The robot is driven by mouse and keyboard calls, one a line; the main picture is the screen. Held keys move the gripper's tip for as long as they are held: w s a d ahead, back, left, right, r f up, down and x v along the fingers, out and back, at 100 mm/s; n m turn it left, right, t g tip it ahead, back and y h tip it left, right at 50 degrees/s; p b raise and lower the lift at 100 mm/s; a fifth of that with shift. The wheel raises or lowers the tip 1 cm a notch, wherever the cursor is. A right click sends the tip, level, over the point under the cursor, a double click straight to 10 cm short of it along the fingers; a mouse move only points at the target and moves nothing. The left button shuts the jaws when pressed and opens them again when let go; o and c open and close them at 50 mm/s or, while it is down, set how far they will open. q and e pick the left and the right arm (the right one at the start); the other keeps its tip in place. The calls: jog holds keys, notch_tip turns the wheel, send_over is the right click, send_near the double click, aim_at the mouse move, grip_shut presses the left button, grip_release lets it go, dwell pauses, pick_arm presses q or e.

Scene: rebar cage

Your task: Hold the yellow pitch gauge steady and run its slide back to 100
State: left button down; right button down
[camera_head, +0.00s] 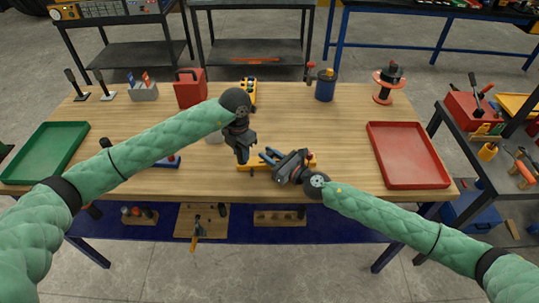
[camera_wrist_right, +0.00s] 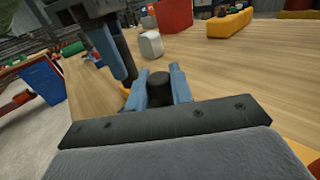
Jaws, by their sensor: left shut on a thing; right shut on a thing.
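The yellow pitch gauge (camera_head: 250,167) lies on the wooden bench near its front middle, largely covered by my grippers. My left gripper (camera_head: 243,158) points down onto the gauge's left part and is shut on it; the contact itself is hard to see. My right gripper (camera_head: 268,156) reaches in from the right, low over the gauge. In the right wrist view its blue fingers (camera_wrist_right: 161,82) are shut around a dark round knob (camera_wrist_right: 160,90), which seems to be on the slide. A bit of yellow gauge shows left of the fingers. The scale and its marks cannot be read.
A red tray (camera_head: 408,158) lies right, a green tray (camera_head: 46,153) left. A red can (camera_head: 190,88), a blue cup (camera_head: 325,87) and a spool (camera_head: 386,84) stand at the back. A blue item (camera_head: 168,162) lies left of the gauge. Bare wood lies right of my right gripper.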

aim_at(260, 163)
jog(key=shift+a, duration=1.5)
jog(key=c, duration=1.3)
grip_release()
jog(key=shift+s, duration=0.1)
jog(key=shift+o, duration=0.2)
jog(key=shift+d, duration=0.1)
